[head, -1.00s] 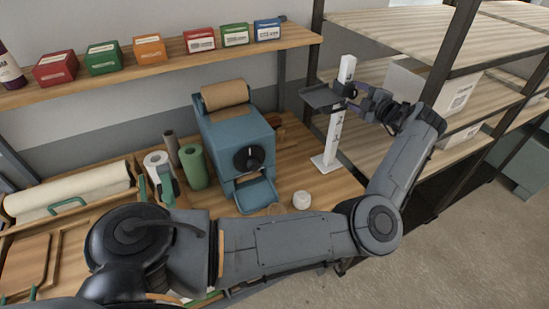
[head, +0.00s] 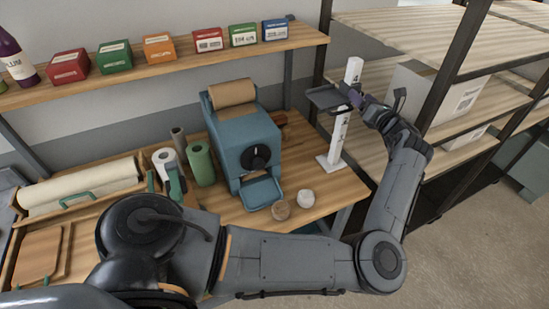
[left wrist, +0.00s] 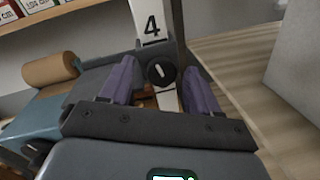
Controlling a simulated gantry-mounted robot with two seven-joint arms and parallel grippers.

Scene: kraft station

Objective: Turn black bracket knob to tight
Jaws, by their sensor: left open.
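The black bracket knob (left wrist: 160,71) is a round dial with a white mark, on the face of a white post (left wrist: 152,28) below a printed 4. In the left wrist view the mark stands close to upright, slightly tilted. In the head view the white post (head: 342,135) stands on the bench and carries the dark bracket (head: 325,98); the knob is not clear there. My left gripper (head: 366,104) is open at the post. In the left wrist view its purple fingers lie on either side of the knob; I cannot tell whether they touch it. My right gripper is not in view.
A blue machine (head: 243,135) with a brown roll stands left of the post. Two small round pieces (head: 305,196) lie on the bench in front. A shelf rack (head: 437,65) with a white box (head: 455,98) rises at the right.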

